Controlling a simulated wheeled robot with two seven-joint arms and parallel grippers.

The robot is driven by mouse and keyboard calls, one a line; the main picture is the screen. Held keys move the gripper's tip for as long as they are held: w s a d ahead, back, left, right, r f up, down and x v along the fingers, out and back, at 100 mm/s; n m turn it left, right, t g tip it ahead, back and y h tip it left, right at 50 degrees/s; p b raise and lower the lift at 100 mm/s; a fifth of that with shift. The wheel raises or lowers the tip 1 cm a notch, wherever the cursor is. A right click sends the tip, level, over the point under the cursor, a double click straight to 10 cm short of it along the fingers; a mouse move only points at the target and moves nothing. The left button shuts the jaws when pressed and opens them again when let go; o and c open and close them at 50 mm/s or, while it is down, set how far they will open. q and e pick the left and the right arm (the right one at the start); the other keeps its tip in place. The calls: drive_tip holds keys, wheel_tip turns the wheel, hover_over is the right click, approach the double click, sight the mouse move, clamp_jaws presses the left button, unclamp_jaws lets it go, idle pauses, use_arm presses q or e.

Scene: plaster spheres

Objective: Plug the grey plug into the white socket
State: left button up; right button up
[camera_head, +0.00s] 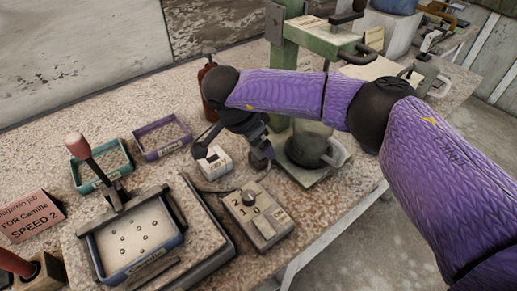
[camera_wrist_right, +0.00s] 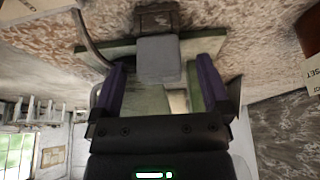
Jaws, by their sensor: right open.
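My right gripper (camera_head: 262,152) reaches in from the right over the bench, beside the green press. In the right wrist view its two purple fingers (camera_wrist_right: 162,82) stand apart, with a grey block (camera_wrist_right: 158,57), which looks like the grey plug, between or just beyond their tips. Gaps show beside it, and I cannot tell its exact depth. A dark cable (camera_wrist_right: 90,38) curves near it. In the head view the plug is hard to make out behind the gripper. A small white box (camera_head: 213,161), likely the white socket, stands left of the gripper. My left gripper is out of view.
A control box with a dial (camera_head: 258,215) stands in front of the gripper. The green press (camera_head: 300,45) is close behind and right. A purple tray (camera_head: 161,139), a teal tray (camera_head: 99,165) and a blue-framed mould (camera_head: 136,238) lie left. The bench's right edge is near.

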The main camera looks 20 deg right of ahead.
clamp_jaws()
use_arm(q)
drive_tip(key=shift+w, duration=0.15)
